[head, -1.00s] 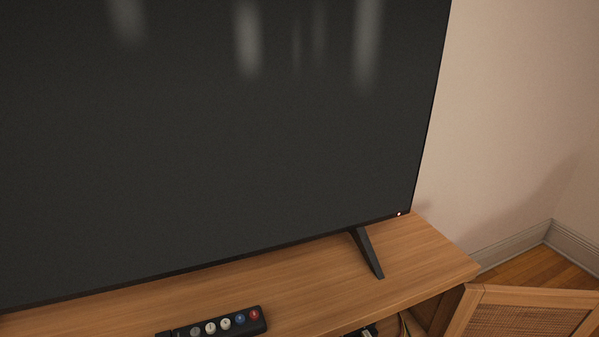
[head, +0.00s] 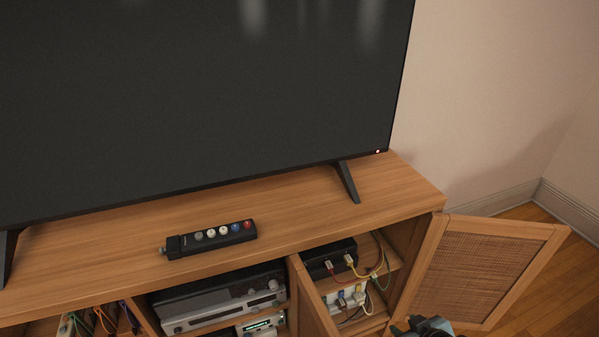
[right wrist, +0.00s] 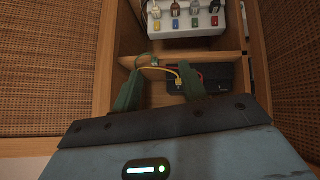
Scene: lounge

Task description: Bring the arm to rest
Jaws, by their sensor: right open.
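My right gripper (head: 425,326) shows only in part at the bottom edge of the head view, in front of the open cabinet door. In the right wrist view its two green fingers (right wrist: 160,88) are apart, with nothing held between them. They point toward a cabinet compartment with a black box (right wrist: 206,82) and a white power strip (right wrist: 188,18). I cannot tell whether the fingertips are inside the compartment. My left gripper is not in view.
A wooden TV cabinet (head: 300,207) bears a large TV (head: 200,90) and a remote-like button bar (head: 212,239). Its woven door (head: 480,268) stands open at right. Cables (head: 376,262) hang in the right compartment. Bare floor (head: 530,270) lies beyond the door.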

